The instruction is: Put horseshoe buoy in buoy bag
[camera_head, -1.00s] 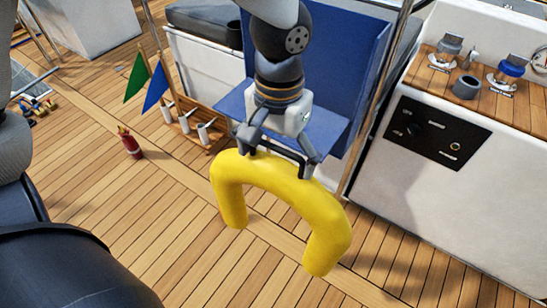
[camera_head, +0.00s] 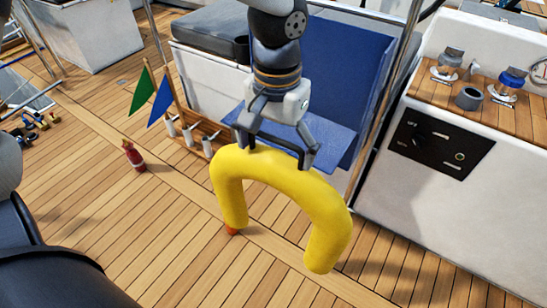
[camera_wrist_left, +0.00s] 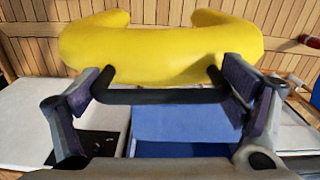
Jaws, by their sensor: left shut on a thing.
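The yellow horseshoe buoy (camera_head: 290,180) hangs in the air with its open end down and its curve at the top. My left gripper (camera_head: 276,150) is shut on the black handle on top of the curve. In the left wrist view the buoy (camera_wrist_left: 160,48) lies just beyond the black handle (camera_wrist_left: 160,96), which is between the two fingers. The blue buoy bag (camera_head: 345,75) stands behind the gripper, with an upright back and a flat part in front, partly hidden by my arm and the buoy. My right gripper is not in view.
A white console (camera_head: 450,180) with a dark panel stands at the right. Green (camera_head: 142,90) and blue (camera_head: 161,103) flags stand in a wooden rack at the left. A red canister (camera_head: 134,156) is on the deck. A metal post (camera_head: 385,90) rises beside the bag. Deck at the front is clear.

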